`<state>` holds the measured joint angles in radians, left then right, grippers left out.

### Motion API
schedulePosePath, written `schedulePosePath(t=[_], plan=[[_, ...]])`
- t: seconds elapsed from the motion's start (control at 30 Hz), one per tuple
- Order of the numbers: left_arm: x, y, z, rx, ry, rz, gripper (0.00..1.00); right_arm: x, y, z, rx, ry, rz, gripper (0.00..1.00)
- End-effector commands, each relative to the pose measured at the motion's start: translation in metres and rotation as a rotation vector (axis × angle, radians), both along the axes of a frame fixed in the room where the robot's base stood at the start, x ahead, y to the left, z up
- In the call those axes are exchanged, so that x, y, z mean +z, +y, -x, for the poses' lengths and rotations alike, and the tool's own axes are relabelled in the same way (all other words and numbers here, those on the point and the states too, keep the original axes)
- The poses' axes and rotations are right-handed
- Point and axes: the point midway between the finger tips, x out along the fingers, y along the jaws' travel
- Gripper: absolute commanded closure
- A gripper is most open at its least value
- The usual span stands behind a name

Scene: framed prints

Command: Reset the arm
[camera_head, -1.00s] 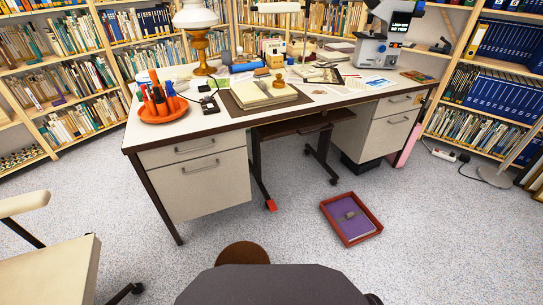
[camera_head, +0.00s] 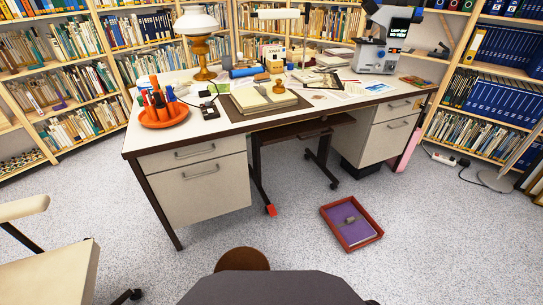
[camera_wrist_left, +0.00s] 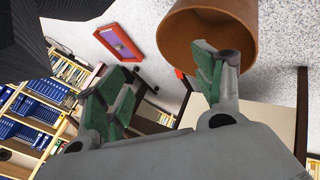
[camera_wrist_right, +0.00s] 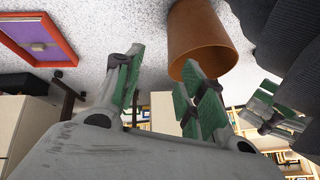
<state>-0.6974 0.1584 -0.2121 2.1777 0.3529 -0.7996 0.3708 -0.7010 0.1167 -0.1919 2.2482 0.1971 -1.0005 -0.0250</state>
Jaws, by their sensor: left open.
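Neither arm nor gripper shows in the head view. In the left wrist view my left gripper (camera_wrist_left: 158,92) is open and empty, its green-padded fingers spread wide. A brown round bin (camera_wrist_left: 178,40) is beyond its right finger; I cannot tell whether they touch. In the right wrist view my right gripper (camera_wrist_right: 162,92) is open, with nothing between its green-padded fingers. The same bin (camera_wrist_right: 195,40) shows beyond it, and the fingers of my left gripper (camera_wrist_right: 268,105) show at the right.
A white desk (camera_head: 225,125) stands ahead, holding a lamp (camera_head: 197,45), an orange pen tray (camera_head: 165,118) and a microscope (camera_head: 375,55). A red tray (camera_head: 327,228) with a purple book lies on the floor. The brown bin (camera_head: 242,258) is close in front of me. Bookshelves line the walls.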

Motion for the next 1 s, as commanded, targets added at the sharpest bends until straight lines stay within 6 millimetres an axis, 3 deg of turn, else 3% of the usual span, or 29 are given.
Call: schedulePosePath(t=[0.5,1.0], plan=[[0.008,0.026,0.01,-0.341,-0.063,-0.355,0.32,0.0,0.0,0.0,0.0,0.0,0.0,0.6],[-0.005,0.032,0.014,-0.336,-0.017,-0.378,0.32,-0.013,-0.007,0.003,-0.013,0.039,0.031,0.6]])
